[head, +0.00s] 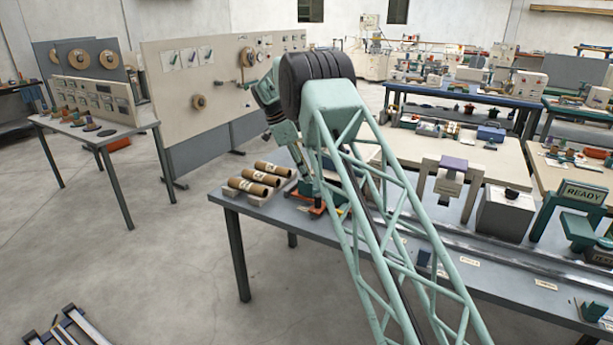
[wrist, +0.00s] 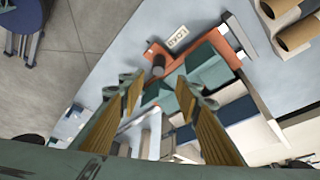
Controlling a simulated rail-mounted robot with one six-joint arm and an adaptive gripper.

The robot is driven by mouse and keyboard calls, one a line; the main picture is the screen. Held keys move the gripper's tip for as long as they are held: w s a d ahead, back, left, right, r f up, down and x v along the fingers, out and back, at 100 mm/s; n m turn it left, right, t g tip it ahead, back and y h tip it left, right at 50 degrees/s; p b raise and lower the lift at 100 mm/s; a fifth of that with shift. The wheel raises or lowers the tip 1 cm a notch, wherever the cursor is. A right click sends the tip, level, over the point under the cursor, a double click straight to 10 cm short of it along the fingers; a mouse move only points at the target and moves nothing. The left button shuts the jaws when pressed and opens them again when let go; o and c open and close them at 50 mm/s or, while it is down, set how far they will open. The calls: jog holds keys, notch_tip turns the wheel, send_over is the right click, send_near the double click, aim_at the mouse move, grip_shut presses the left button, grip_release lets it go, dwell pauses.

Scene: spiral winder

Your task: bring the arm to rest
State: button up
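My arm's pale green lattice link rises from the bottom of the head view to a dark ribbed elbow, and the forearm bends down behind it. My gripper (wrist: 158,92) shows in the wrist view with its two yellow-brown padded fingers apart and nothing held between them. Its fingertips point toward an orange-red tray (wrist: 188,55) with green blocks and a small dark cylinder (wrist: 158,66). I cannot tell the height between fingertips and tray. In the head view my arm partly hides the gripper and this part of the table.
Cardboard tubes (head: 254,182) lie on the grey worktable (head: 270,215) left of my arm; tube ends also show in the wrist view (wrist: 296,32). A READY sign (head: 583,192) stands at right. The floor at left is mostly clear.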

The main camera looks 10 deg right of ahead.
dwell(0.3)
jog(key=s+d+r+n+t+y, duration=0.15)
jog(key=s+r+n, duration=0.55)
jog(key=s+r, duration=1.55)
jog(key=s+r+n, duration=0.1)
jog(key=s+r, duration=0.2)
jog(key=s, duration=0.4)
jog(key=s+d+r+n+y, duration=0.1)
jog(key=s+r+n, duration=0.15)
jog(key=s, duration=0.35)
jog(key=s+r+n, duration=0.1)
jog(key=s+r, duration=0.3)
jog(key=s, duration=0.3)
jog(key=s+f+n+t, duration=0.1)
jog(key=s+f+n, duration=0.1)
jog(key=s, duration=0.9)
jog(key=s+f+n+y, duration=0.1)
jog(key=s+f+n, duration=0.2)
jog(key=s, duration=0.9)
jog(key=s+a+f+n+t+y, duration=0.1)
jog(key=s+f+n, duration=0.1)
jog(key=s, duration=0.9)
jog(key=shift+s+f+t, duration=0.2)
jog(key=shift+f+t, duration=0.15)
jog(key=shift+f, duration=0.1)
